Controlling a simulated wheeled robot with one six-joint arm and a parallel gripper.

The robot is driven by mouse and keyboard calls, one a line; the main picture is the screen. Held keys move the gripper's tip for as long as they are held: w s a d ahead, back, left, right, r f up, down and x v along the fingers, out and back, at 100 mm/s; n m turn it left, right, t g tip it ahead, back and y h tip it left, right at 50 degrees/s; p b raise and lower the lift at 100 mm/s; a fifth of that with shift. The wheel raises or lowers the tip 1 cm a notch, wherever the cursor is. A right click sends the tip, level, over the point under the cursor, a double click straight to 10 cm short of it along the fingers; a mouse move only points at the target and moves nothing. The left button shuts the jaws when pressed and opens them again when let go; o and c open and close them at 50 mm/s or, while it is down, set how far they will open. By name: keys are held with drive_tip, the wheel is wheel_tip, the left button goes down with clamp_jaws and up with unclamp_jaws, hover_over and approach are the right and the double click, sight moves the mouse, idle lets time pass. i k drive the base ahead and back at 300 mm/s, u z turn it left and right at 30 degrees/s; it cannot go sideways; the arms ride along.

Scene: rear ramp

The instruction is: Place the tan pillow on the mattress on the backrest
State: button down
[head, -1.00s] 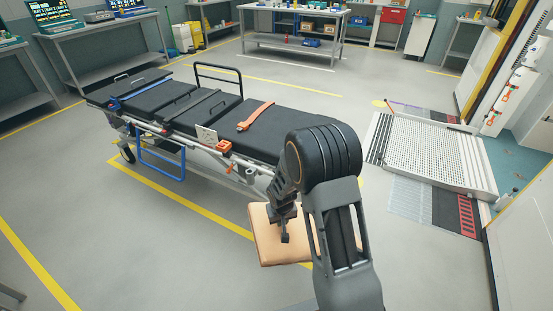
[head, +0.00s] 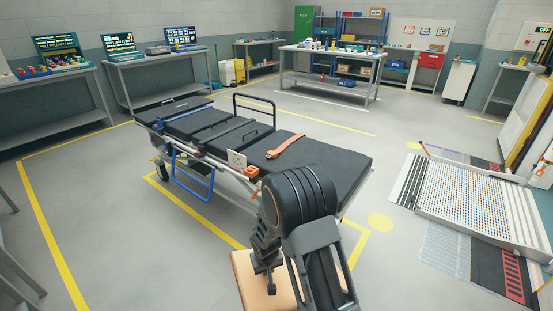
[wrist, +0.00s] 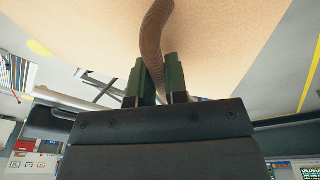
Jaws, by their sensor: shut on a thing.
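The tan pillow (head: 256,280) hangs from my gripper (head: 269,288) at the bottom centre of the head view, in front of the stretcher and apart from it. In the wrist view my gripper (wrist: 160,82) is shut on a raised strip of the pillow (wrist: 225,45), which fills the top of that view. The stretcher has a black mattress (head: 335,166) with an orange strap. The backrest (head: 172,108) looks to be the far-left section, lying nearly flat. My arm hides part of the pillow and the stretcher's near end.
A metal ramp (head: 480,205) lies at the right. Workbenches (head: 160,90) line the back left wall, and a table (head: 330,80) stands at the back. A black side rail (head: 254,115) rises from the stretcher's far side. The floor left of the stretcher is clear.

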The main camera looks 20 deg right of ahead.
sight(327, 165)
drive_tip(key=u, duration=2.55)
drive_tip(key=k, duration=2.15)
drive_tip(key=z, duration=1.75)
drive_tip(key=i, duration=0.5)
drive_tip(key=z, duration=0.1)
